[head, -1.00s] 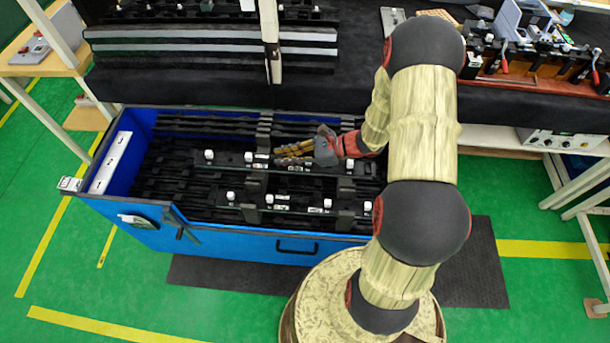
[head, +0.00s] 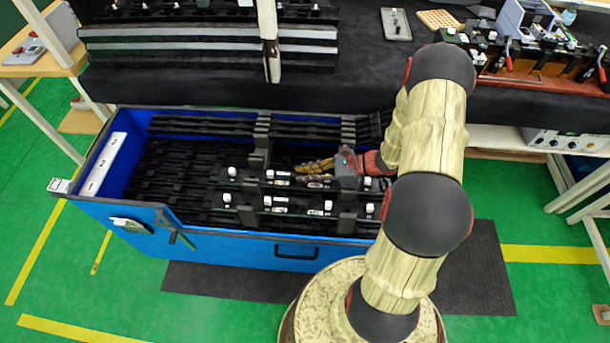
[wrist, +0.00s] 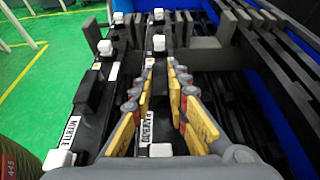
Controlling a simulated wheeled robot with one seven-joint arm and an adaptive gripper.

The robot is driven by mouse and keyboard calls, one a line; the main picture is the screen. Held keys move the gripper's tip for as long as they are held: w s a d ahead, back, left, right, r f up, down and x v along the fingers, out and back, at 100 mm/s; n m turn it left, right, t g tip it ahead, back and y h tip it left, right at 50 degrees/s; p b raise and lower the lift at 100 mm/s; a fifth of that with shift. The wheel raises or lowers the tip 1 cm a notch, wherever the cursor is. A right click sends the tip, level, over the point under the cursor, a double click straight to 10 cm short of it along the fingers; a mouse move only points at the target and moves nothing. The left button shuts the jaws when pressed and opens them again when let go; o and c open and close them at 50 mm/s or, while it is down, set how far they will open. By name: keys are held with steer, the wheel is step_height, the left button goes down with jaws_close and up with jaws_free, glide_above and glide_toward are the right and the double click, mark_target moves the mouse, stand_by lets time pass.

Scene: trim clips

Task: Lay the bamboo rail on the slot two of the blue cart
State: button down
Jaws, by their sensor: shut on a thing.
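The blue cart (head: 235,250) stands below the dark bench with black slotted supports inside. My gripper (head: 308,169) is over its middle, shut on a black rail (head: 250,178) with white knobs; its yellow finger pads (wrist: 159,125) straddle this rail in the wrist view. The label on the held rail (wrist: 156,70) is partly hidden and I cannot read it surely; it may be the bamboo rail. The held rail lies level, behind and nearly parallel to a similar rail labelled MYRTLE (wrist: 85,115), which also shows in the head view (head: 298,209). I cannot tell whether the held rail touches its supports.
Upright black dividers (head: 260,145) rise in the cart. A white strip (head: 104,165) lies along its left end. The bench (head: 350,75) overhangs behind the cart and holds pale bars (head: 210,34) and red-handled clamps (head: 508,60).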

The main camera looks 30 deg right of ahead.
steer(key=c, duration=2.2)
jaws_free()
steer(key=shift+f, duration=0.1)
steer(key=o, duration=0.5)
steer(key=shift+c, duration=0.2)
